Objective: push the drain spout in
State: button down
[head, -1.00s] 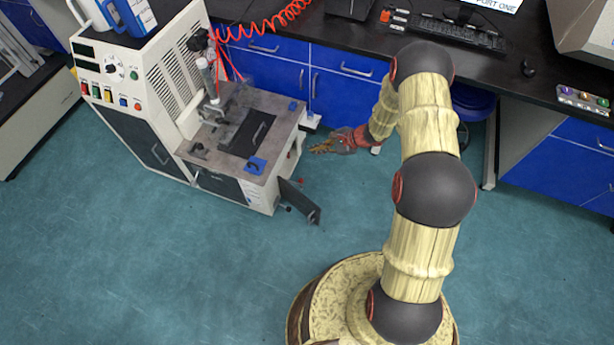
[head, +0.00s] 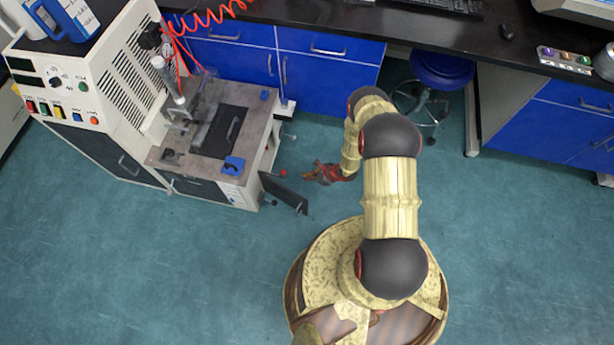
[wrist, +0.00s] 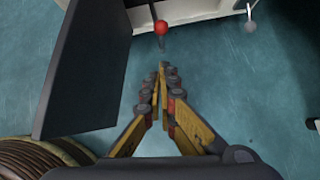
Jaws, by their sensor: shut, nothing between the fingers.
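The rheometer (head: 130,75) stands at the left in the head view. A short rod with a red ball end (wrist: 161,28) sticks out of its white side, straight ahead of my fingertips in the wrist view; it is a small red dot (head: 284,172) in the head view. A second rod with a pale round end (wrist: 250,26) shows at the upper right. I cannot tell for sure which is the drain spout. My gripper (wrist: 163,68) is shut and empty, pointing at the red-ended rod, apart from it. It also shows in the head view (head: 314,173).
A dark open door panel (wrist: 85,70) hangs close to the left of my gripper; it also shows in the head view (head: 283,194). Blue cabinets (head: 325,68) and a blue stool (head: 441,68) stand behind. The floor to the right is clear.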

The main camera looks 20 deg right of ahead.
jog(key=w+a+f+b, duration=0.4)
jog(key=w+a+f, duration=0.1)
jog(key=w, duration=0.1)
jog(key=shift+a+f, duration=0.2)
jog(key=shift+f, duration=0.2)
jog(key=shift+a, duration=0.1)
